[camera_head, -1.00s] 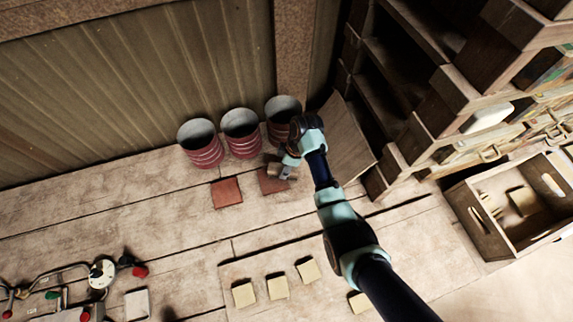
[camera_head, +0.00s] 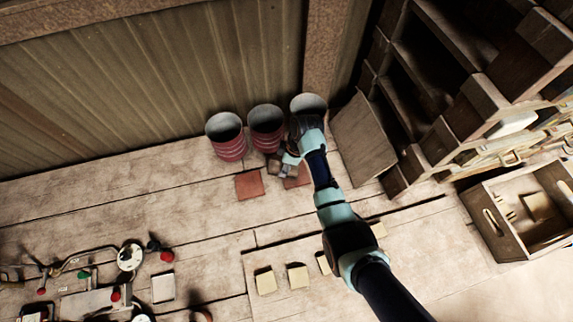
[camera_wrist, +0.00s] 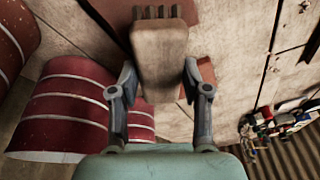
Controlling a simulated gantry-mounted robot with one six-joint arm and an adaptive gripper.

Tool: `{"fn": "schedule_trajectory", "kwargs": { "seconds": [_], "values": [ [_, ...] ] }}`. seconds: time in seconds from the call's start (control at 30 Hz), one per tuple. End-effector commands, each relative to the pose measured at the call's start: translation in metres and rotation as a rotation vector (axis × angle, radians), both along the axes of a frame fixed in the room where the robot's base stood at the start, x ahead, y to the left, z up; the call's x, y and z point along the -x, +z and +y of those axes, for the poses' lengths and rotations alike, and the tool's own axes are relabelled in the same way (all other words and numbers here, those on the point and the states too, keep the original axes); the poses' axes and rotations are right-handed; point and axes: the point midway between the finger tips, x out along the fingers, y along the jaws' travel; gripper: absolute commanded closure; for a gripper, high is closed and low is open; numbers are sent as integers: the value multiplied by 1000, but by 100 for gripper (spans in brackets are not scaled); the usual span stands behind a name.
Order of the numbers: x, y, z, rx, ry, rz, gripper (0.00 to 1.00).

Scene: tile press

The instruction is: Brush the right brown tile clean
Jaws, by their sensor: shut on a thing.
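My gripper (camera_wrist: 160,85) is shut on a brush (camera_wrist: 160,55) with a pale wooden body; its dark bristle tufts point to the top of the wrist view. In the head view, my gripper (camera_head: 284,170) and the brush (camera_head: 274,162) are at the upper left edge of the right brown tile (camera_head: 299,179). My arm partly hides that tile. It shows behind the brush at the top of the wrist view (camera_wrist: 108,18). The left, redder tile (camera_head: 249,184) lies apart to its left. I cannot tell whether the bristles touch a tile.
Three red ribbed cans (camera_head: 229,147) stand just behind the tiles, close to my gripper. A board (camera_head: 363,138) leans at the right by a wooden shelf (camera_head: 450,105). Several pale yellow tiles (camera_head: 298,277) lie in front. A wooden crate (camera_head: 486,222) is at the right.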

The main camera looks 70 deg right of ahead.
Motion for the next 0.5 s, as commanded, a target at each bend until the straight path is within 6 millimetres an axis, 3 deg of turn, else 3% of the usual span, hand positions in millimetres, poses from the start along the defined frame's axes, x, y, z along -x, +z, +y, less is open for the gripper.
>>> {"fn": "schedule_trajectory", "kwargs": {
  "seconds": [0.5],
  "values": [
    [-5, 51, 5, -1, 14, 1, 100]
  ]
}}
